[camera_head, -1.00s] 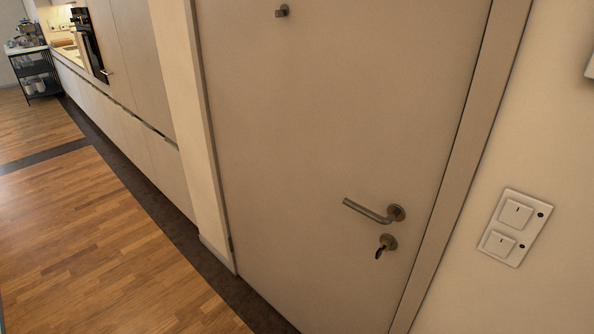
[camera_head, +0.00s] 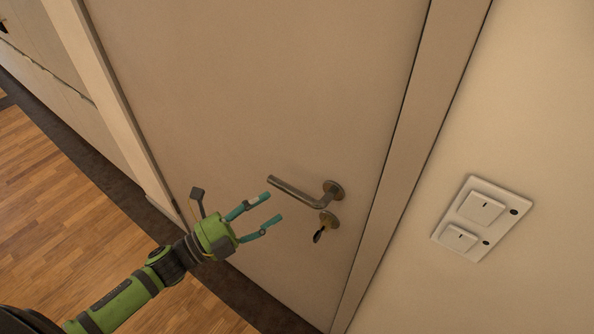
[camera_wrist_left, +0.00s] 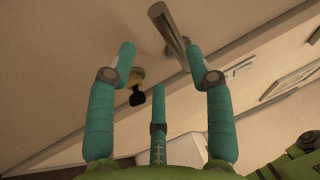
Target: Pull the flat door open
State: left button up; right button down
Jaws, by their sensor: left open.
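The flat door (camera_head: 270,90) is a plain beige panel and looks shut in its frame. Its metal lever handle (camera_head: 296,192) sits near the right edge, with a keyhole and key (camera_head: 324,228) just below. My left gripper (camera_head: 274,208) is open and empty in front of the door, its teal fingers pointing at the handle from the lower left. In the left wrist view the handle bar (camera_wrist_left: 172,36) shows beyond and between the open fingertips, and the key (camera_wrist_left: 137,92) shows near the left finger. Contact with the handle is not visible. My right gripper is not in view.
A double light switch (camera_head: 482,218) is on the wall right of the door frame (camera_head: 425,120). Low cabinets (camera_head: 60,90) line the far left. The wooden floor (camera_head: 60,200) is clear at left.

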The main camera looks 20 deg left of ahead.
aim_at(290, 192)
pick_arm(q)
jog(key=w+d+p, duration=0.1)
jog(key=w+d+r+p, duration=0.1)
jog(key=d, duration=0.1)
jog(key=w+d+r, duration=0.1)
jog(key=shift+w+d+r+p, duration=0.2)
jog(key=shift+w+p, duration=0.05)
jog(key=shift+p, duration=0.15)
jog(key=shift+w+d, duration=0.2)
jog(key=shift+w, duration=0.05)
jog(key=shift+f, duration=0.1)
jog(key=c, duration=1)
grip_shut()
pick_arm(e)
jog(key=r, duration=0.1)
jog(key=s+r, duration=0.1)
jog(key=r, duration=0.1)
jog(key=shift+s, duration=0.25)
